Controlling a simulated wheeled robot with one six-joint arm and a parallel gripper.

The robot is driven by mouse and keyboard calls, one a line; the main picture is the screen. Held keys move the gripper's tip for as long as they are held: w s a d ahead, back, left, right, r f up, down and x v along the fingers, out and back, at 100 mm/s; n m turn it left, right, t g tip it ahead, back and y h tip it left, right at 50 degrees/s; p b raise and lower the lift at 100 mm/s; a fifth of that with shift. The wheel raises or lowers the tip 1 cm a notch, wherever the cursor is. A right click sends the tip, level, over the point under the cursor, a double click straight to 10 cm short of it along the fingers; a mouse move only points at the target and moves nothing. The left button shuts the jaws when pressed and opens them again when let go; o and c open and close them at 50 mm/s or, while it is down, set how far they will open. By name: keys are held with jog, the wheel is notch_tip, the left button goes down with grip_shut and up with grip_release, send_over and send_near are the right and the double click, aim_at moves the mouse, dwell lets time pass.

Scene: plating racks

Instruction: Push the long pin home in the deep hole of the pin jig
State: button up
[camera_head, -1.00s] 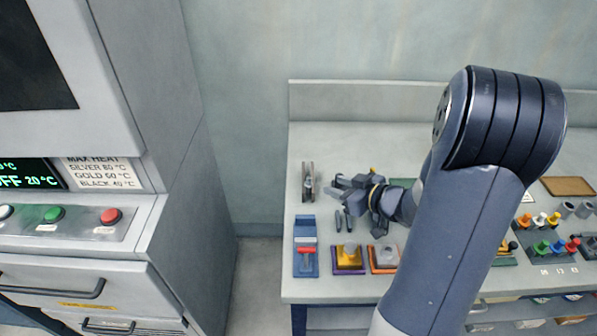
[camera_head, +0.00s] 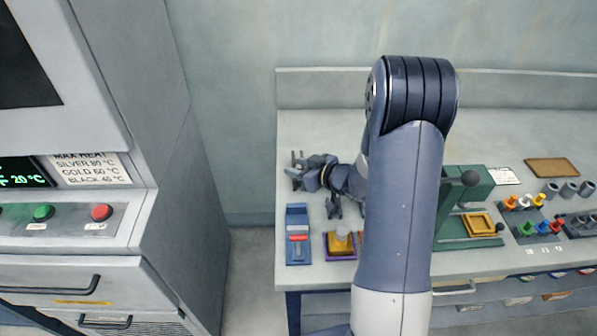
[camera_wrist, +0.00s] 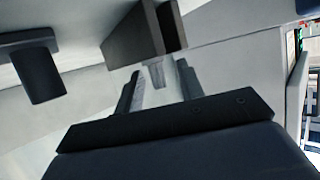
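My gripper (camera_head: 299,172) is at the back left of the bench, fingers pointing left, over the spot of a small upright metal fixture. In the wrist view, its two fingers (camera_wrist: 158,88) stand apart. A small pale grey piece (camera_wrist: 157,73) shows in the gap beyond them; I cannot tell whether they touch it. A dark block (camera_wrist: 135,38) with an open recess is just past the fingertips. A dark cylinder-like part (camera_wrist: 37,75) is at the left. I cannot tell for sure which of these is the pin jig or the long pin.
A blue fixture with a red bar (camera_head: 298,250) and a yellow piece on a purple tray (camera_head: 340,243) are at the front left. A green press (camera_head: 468,190), coloured pegs (camera_head: 543,230) and a brown board (camera_head: 552,168) are to the right. A grey cabinet (camera_head: 170,120) stands left.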

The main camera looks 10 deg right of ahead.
jog(key=shift+c, duration=0.5)
grip_shut()
